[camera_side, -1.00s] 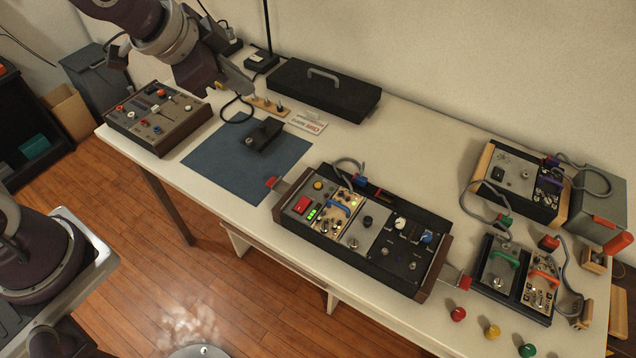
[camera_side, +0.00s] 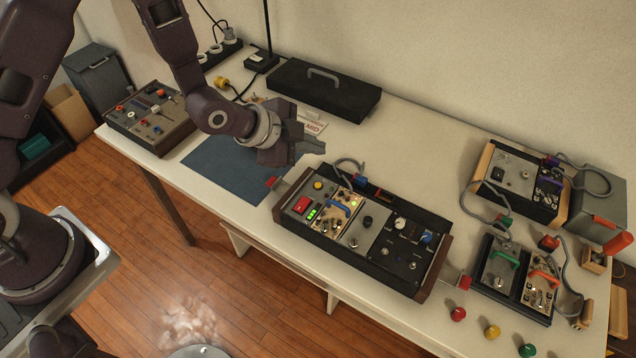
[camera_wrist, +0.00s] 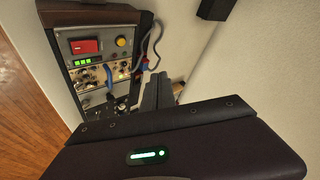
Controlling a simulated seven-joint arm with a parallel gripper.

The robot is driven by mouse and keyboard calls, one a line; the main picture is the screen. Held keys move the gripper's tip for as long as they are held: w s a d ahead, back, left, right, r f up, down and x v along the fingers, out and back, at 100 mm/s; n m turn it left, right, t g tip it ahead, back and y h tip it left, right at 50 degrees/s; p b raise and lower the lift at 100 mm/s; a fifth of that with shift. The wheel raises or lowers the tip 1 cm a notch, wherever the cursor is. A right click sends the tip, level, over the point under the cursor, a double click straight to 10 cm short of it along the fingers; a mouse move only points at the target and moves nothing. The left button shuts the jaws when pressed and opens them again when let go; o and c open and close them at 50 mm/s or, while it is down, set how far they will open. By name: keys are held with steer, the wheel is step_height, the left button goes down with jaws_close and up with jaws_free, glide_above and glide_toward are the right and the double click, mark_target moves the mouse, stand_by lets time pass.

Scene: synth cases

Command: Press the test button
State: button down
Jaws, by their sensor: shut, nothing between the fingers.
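The dark case (camera_side: 385,245) with wooden ends lies open-faced on the table. At its left end, its panel has a yellow round button (camera_side: 318,185), a red switch (camera_side: 301,204) and green lit indicators (camera_side: 312,213). The wrist view also shows the yellow button (camera_wrist: 121,41) and red switch (camera_wrist: 85,46). I cannot read labels, so I cannot tell which is the test button. My gripper (camera_side: 314,141) is shut and empty, apart from the case, behind and above its left end. Its fingers also show in the wrist view (camera_wrist: 158,92).
A grey cable (camera_side: 350,163) loops at the case's back edge near my gripper. A blue mat (camera_side: 215,165) lies under my arm. A control box (camera_side: 150,118) stands left, a black lidded box (camera_side: 325,88) behind. More cases with cables (camera_side: 520,180) stand right.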

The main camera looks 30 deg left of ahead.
step_height(320, 180, down, 8)
steer(key=shift+f, duration=0.2)
stand_by(2.2)
steer(key=shift+f, duration=0.4)
steer(key=shift+f, duration=0.4)
stand_by(0.3)
steer(key=shift+r, duration=0.8)
steer(key=shift+r, duration=0.1)
steer(key=shift+r, duration=2.45)
